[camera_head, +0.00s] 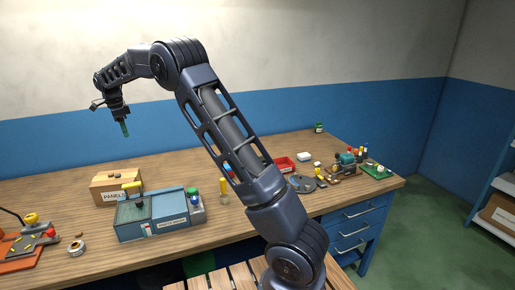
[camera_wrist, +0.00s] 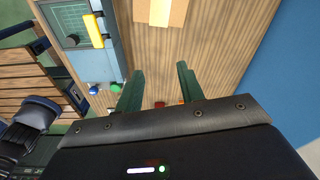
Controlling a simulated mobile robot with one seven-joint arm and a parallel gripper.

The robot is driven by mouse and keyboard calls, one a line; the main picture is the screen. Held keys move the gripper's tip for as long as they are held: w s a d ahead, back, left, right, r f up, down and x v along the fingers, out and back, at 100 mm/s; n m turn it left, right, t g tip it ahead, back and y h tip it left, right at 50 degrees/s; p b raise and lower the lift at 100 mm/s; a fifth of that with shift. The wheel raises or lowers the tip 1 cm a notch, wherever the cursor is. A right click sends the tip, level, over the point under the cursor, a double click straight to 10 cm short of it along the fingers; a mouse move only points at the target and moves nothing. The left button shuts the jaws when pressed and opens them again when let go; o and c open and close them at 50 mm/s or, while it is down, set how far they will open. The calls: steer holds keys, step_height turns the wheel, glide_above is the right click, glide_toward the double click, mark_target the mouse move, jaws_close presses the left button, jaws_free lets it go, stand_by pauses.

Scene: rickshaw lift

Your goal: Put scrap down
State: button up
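My gripper (camera_head: 124,128) is raised in the air above the back left of the workbench (camera_head: 70,180). In the wrist view its two green fingers (camera_wrist: 160,90) stand apart, and I see nothing held between them. It is open. I cannot pick out any piece as the scrap in either view. The cardboard box labelled PANELS (camera_head: 113,197) stands on the bench below my gripper; it also shows at the top of the wrist view (camera_wrist: 178,12).
A blue-grey box with a yellow handle (camera_head: 160,231) stands in front of the cardboard box. A tape roll (camera_head: 76,248) and an orange tray (camera_head: 22,260) lie at left. A red tray (camera_head: 285,164) and several small tools crowd the bench's right. A blue wall (camera_head: 45,148) rises behind.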

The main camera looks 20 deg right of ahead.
steer(key=s+d+r+n+t+y, duration=0.15)
steer(key=s+d+r, duration=0.35)
steer(key=d, duration=0.5)
steer(key=s+d+r+n, duration=0.3)
steer(key=s+d+r, duration=0.1)
steer(key=s+d, duration=0.4)
steer(key=s+d+r+n, duration=0.3)
steer(key=s+d+r, duration=0.15)
steer(key=d, duration=0.65)
steer(key=s+d+f+n+t, duration=0.1)
steer(key=s+d+f+n, duration=0.1)
steer(key=s, duration=0.7)
steer(key=s+d+f+n+t, duration=0.1)
steer(key=s+d+f+n, duration=0.2)
steer(key=s+d, duration=0.4)
steer(key=s+d+f+n+t, duration=0.1)
steer(key=s+d+f+n, duration=0.2)
steer(key=s, duration=0.9)
steer(key=shift+s+d+f, duration=0.3)
steer(key=shift+d+f, duration=0.3)
steer(key=shift+d, duration=0.6)
